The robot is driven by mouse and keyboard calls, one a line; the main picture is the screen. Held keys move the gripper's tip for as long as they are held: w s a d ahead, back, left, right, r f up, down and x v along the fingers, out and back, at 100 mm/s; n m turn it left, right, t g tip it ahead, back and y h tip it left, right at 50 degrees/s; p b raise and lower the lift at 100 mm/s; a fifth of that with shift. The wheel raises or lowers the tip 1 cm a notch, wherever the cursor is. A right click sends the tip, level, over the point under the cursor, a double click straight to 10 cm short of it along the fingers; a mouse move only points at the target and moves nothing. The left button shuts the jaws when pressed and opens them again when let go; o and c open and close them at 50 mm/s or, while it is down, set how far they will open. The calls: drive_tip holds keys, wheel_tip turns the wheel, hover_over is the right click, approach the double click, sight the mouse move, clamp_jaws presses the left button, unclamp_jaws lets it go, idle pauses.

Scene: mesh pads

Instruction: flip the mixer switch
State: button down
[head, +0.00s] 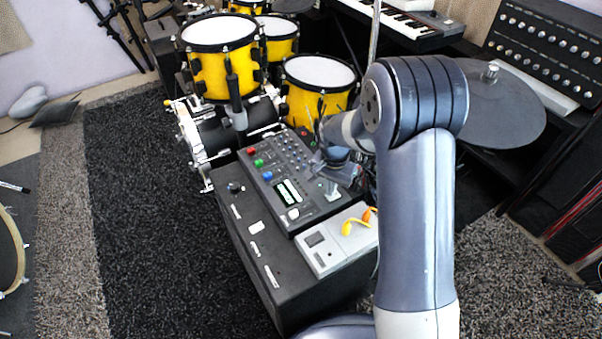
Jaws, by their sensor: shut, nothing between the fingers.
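The dark grey mixer (318,207) lies on a black case, with rows of small knobs, coloured buttons and a lit display. A pale lever switch (332,189) stands up near its right front corner. Its exact tilt is too small to tell. A white knob (293,213) sits at the mixer's front edge. My gripper (317,164) is shut and empty over the right side of the mixer, behind the pale switch. The wrist partly hides the mixer's right back part. I cannot tell whether the fingertips touch the panel.
The black case (245,235) carries the mixer and a light grey box (325,255) with yellow-orange plugs (347,228). Yellow drums (222,72) stand behind. A cymbal (505,108) and a keyboard (405,22) are at the right back. The dark carpet (140,220) at left is clear.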

drive_tip(key=shift+f+b, duration=0.35)
drive_tip(key=shift+f, duration=0.3)
drive_tip(key=shift+r, duration=0.1)
drive_tip(key=shift+r+p, duration=2.75)
drive_tip(key=shift+r, duration=0.7)
drive_tip(key=shift+f, duration=0.15)
